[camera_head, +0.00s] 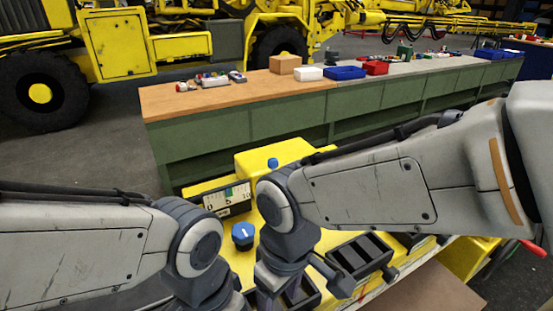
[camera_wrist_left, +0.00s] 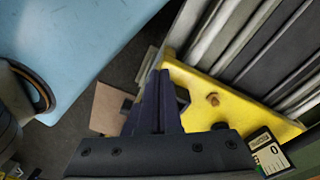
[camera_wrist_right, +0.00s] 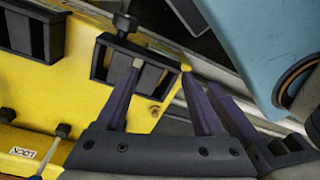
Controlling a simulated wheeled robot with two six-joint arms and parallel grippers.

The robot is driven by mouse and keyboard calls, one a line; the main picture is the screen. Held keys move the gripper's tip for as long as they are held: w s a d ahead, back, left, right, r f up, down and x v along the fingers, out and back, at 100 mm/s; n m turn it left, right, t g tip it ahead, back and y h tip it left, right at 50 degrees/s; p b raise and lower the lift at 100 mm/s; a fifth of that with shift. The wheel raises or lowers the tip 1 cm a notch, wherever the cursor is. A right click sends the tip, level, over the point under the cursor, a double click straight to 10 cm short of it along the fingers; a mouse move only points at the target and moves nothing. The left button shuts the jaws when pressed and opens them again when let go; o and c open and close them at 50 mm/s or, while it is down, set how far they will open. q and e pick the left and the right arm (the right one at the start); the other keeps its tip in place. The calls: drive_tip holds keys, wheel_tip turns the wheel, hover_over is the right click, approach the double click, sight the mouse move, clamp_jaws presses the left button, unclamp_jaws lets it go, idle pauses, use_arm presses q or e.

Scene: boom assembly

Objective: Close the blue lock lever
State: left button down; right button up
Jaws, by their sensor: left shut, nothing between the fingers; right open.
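A blue knob with a white line (camera_head: 243,234) stands on the yellow console (camera_head: 290,150) between my arms in the head view. A small blue cap (camera_head: 272,163) sits further back. I cannot pick out a blue lever for certain. In the right wrist view, a small lettered label, apparently LOCK (camera_wrist_right: 22,153), is on the yellow panel near a grey-tipped stick (camera_wrist_right: 63,130). My right gripper (camera_wrist_right: 166,78) is open over the yellow panel, one finger in front of a black slotted frame (camera_wrist_right: 100,62). My left gripper (camera_wrist_left: 158,75) is shut and empty beside a yellow plate (camera_wrist_left: 215,95).
A black slotted block (camera_head: 360,252) stands on the console right of my right wrist. A white gauge (camera_head: 228,197) is behind the blue knob. A long green bench (camera_head: 240,125) with red and blue bins lies beyond. My arms hide much of the console.

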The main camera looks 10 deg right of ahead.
drive_tip(key=w+a+r+n+h+p, duration=0.1)
drive_tip(key=w+a+r+n+p, duration=0.2)
drive_tip(key=w+r, duration=0.55)
drive_tip(key=r+n+h+p, duration=0.1)
drive_tip(key=n+h+p, duration=0.3)
drive_tip(key=n+p, duration=0.55)
hover_over(273, 161)
drive_tip(key=a+p, duration=0.3)
drive_tip(key=shift+w+d+r+m, duration=0.1)
drive_tip(key=shift+w+d+m, duration=0.1)
drive_tip(key=shift+m, duration=0.4)
drive_tip(key=shift+w+d+r+m, duration=0.1)
drive_tip(key=shift+w+m, duration=0.05)
drive_tip(key=shift+m, duration=0.4)
drive_tip(key=p+x, duration=0.2)
drive_tip(key=x, duration=0.7)
drive_tip(key=shift+w+p, duration=0.15)
drive_tip(key=shift+p, duration=0.25)
use_arm(q)
wheel_tip(273, 161, up, 20)
use_arm(e)
drive_tip(key=shift+x, duration=0.75)
use_arm(q)
drive_tip(key=shift+r, duration=0.1)
use_arm(e)
clamp_jaws()
drive_tip(key=shift+w+a, duration=0.1)
